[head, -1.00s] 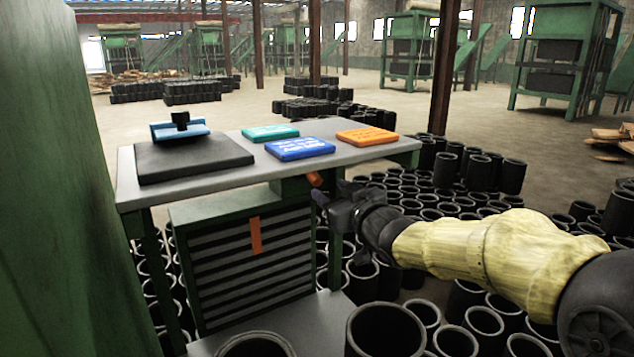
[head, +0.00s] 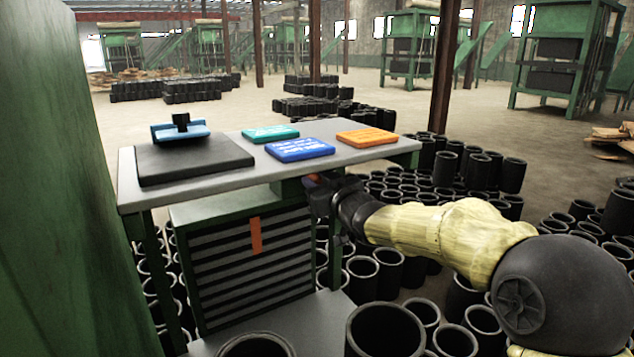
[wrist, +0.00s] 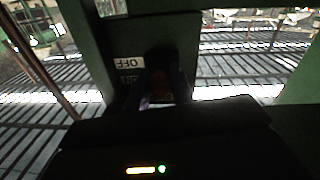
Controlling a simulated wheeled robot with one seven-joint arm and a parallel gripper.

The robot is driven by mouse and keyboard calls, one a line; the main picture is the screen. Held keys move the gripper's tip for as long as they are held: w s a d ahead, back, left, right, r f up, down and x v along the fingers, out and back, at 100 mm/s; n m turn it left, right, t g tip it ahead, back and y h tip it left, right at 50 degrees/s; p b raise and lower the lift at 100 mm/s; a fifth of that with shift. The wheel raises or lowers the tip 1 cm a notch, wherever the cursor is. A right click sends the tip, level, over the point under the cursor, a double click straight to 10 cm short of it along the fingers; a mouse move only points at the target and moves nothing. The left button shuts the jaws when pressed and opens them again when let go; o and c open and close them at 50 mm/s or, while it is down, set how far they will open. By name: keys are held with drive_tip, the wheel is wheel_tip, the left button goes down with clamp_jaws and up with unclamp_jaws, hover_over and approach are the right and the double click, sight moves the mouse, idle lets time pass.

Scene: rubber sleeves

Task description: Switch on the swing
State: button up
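The orange switch handle (head: 314,178) sits below the front right part of the grey table top, on a green housing. My gripper (head: 322,195) is at this handle and hides most of it. In the wrist view my gripper's dark fingers (wrist: 160,97) stand on either side of a dim reddish part of the handle (wrist: 161,88). Whether they press on it is too dark to tell. A white OFF label (wrist: 125,63) is lit on the housing, left of the fingers. A darker label (wrist: 128,78) below it is unreadable.
The grey table (head: 225,178) carries a black block with a blue holder (head: 180,132) and teal (head: 270,133), blue (head: 300,150) and orange (head: 367,138) plates. Black rubber sleeves (head: 385,330) crowd the floor around it. A green panel (head: 55,200) stands close at left.

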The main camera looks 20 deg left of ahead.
drive_tip(key=shift+r+p, duration=0.15)
drive_tip(key=shift+p, duration=0.2)
drive_tip(key=shift+c, duration=0.5)
drive_tip(key=r+p, duration=0.1)
drive_tip(key=p, duration=0.2)
drive_tip(key=shift+d+g+h+p, duration=0.1)
drive_tip(key=shift+g+h+p, duration=0.2)
drive_tip(key=shift+h+p, duration=0.1)
drive_tip(key=shift+p, duration=0.4)
drive_tip(key=g+h+p, duration=0.1)
drive_tip(key=p, duration=0.3)
drive_tip(key=shift+s+r, duration=0.1)
drive_tip(key=shift+r, duration=0.05)
drive_tip(key=o, duration=1)
